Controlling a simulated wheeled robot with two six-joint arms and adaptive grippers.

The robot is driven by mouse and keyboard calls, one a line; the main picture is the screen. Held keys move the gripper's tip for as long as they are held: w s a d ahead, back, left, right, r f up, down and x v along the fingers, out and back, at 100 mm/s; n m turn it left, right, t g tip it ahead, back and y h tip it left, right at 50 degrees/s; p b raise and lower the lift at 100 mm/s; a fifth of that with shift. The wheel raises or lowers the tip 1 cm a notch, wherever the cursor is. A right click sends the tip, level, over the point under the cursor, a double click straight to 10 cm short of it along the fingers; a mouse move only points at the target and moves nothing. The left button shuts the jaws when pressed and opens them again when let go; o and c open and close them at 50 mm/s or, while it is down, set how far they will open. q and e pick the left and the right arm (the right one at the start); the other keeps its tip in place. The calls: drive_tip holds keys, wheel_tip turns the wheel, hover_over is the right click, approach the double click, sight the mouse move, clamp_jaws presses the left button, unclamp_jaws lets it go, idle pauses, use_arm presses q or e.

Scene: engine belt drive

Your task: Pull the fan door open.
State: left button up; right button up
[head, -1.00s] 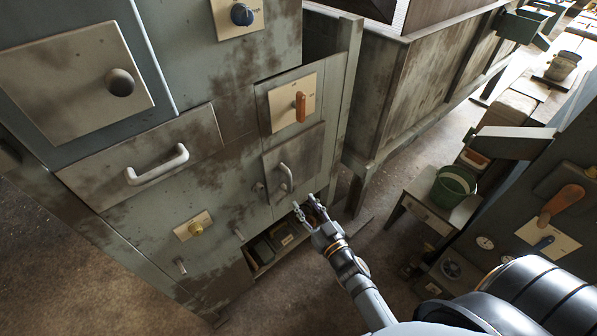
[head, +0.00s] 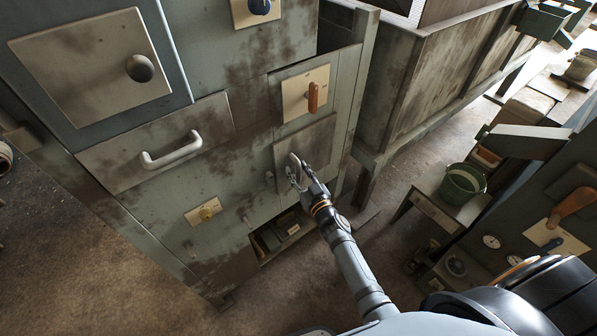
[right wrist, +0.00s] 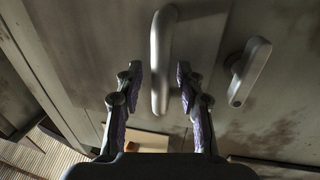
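The small grey door panel (head: 318,135), which I take to be the fan door, sits low on the right of the machine front and looks shut. Its upright bar handle (right wrist: 161,50) shows large in the right wrist view. My right gripper (head: 299,178) is at this handle in the head view. In the right wrist view the gripper (right wrist: 159,74) is open, with one finger on each side of the handle's end and gaps to both. A small lever (right wrist: 250,71) stands beside the handle, right of the fingers. My left gripper is not in view.
Above the door is a plate with an orange knob (head: 314,97). A drawer with a white handle (head: 171,151) is to the left. An open shelf (head: 280,232) lies below. A small table with a green bucket (head: 462,183) stands right, with clear floor between.

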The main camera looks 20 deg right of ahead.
clamp_jaws()
drive_tip(key=shift+f, duration=0.1)
idle(0.5)
